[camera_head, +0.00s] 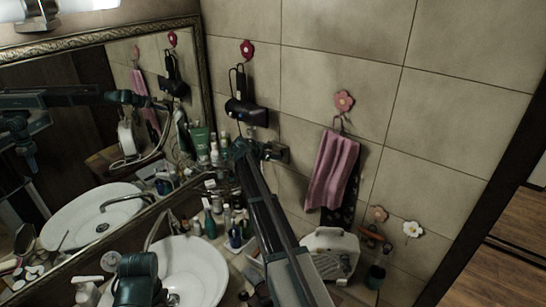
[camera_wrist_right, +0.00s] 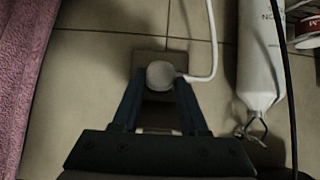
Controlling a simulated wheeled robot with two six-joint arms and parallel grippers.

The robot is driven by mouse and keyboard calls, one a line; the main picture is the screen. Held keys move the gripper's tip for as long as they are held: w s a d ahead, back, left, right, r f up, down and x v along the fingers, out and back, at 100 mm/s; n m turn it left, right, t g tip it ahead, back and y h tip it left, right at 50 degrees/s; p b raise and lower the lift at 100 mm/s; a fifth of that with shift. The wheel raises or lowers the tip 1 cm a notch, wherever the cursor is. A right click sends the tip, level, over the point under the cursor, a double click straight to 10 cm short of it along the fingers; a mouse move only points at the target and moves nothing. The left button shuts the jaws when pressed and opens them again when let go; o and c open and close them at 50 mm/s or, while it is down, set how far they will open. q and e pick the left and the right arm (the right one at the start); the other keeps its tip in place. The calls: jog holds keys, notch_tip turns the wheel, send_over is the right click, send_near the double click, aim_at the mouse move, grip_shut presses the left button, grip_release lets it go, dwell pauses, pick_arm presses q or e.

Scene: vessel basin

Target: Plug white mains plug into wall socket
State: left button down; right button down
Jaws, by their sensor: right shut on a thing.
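The white mains plug (camera_wrist_right: 160,75) shows as a round white end in the right wrist view, with its white cable curving right and up. My right gripper (camera_wrist_right: 159,92) is shut on it, one finger on each side. A square wall socket plate (camera_wrist_right: 150,58) is directly behind the plug and partly hidden by it. I cannot tell whether the pins are in the socket. In the head view my right gripper (camera_head: 253,149) is at the tiled wall, beside the socket (camera_head: 277,153); the plug is too small to make out there.
A dark hair dryer (camera_head: 246,111) hangs above the socket. A pink towel (camera_head: 332,171) hangs to the right. Bottles (camera_head: 235,236) crowd the counter below, by the white basin (camera_head: 193,269). The mirror (camera_head: 83,165) fills the left. A white appliance (camera_head: 330,252) stands right of my arm.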

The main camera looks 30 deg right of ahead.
jog(key=shift+w+d, duration=0.25)
jog(key=shift+d, duration=0.25)
jog(key=shift+c, duration=1.8)
grip_release()
jog(key=shift+s+a+r+p, duration=0.15)
jog(key=shift+a+r+p, duration=0.1)
jog(key=shift+r+p, duration=0.1)
jog(key=s+a, duration=0.4)
jog(key=a, duration=0.7)
jog(key=shift+s+a, duration=0.2)
jog(key=shift+s, duration=0.15)
jog(key=s+a+f+n+g+y+b, duration=0.4)
jog(key=s+a+f+n+y+b, duration=0.5)
jog(key=s+a+f+n+b, duration=0.8)
jog(key=s+a+f+b, duration=0.7)
jog(key=s+a+f, duration=0.9)
jog(key=shift+s+f, duration=0.4)
